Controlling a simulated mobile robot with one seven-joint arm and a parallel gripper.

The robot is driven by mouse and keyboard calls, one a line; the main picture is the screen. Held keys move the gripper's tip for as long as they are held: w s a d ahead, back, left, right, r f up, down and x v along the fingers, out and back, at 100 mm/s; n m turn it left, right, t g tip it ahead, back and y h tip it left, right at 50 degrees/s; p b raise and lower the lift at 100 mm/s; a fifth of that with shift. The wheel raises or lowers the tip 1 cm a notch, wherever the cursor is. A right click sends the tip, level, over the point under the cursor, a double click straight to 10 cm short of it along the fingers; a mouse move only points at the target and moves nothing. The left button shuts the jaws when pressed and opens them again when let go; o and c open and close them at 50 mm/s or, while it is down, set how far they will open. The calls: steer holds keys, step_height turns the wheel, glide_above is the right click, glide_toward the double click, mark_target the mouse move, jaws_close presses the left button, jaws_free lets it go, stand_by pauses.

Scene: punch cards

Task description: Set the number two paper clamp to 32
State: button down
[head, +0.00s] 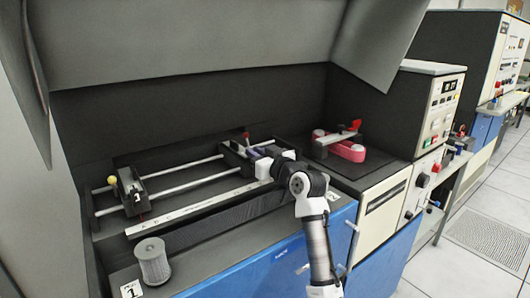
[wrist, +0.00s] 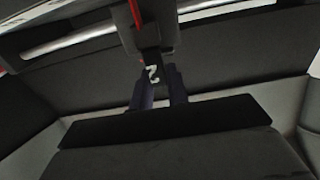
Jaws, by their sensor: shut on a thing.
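The number two paper clamp (head: 234,153) is a dark block at the right end of two silver rails, with a red knob on top. In the wrist view the clamp (wrist: 152,57) shows a white 2 and a red strip. My gripper (head: 258,154) comes at it from the right; its fingers (wrist: 158,84) are shut on the clamp's dark numbered part. A pale scale (head: 190,208) runs along the front of the rails, its marks too small to read. My arm and gripper hide its right end and part of the clamp.
Another dark clamp (head: 134,195) with a yellow knob sits at the left on the same rails (head: 180,180). The rails between are clear. A grey ribbed cylinder (head: 153,261) stands front left. A pink device (head: 347,150) lies right. A sloped grey hood (head: 210,40) hangs above.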

steer(key=shift+s+a, duration=0.15)
steer(key=shift+a, duration=0.05)
steer(key=c, duration=1.4)
jaws_free()
steer(key=shift+o, duration=0.2)
steer(key=b+v, duration=0.4)
steer(key=v, duration=0.9)
steer(key=shift+s+d, duration=0.3)
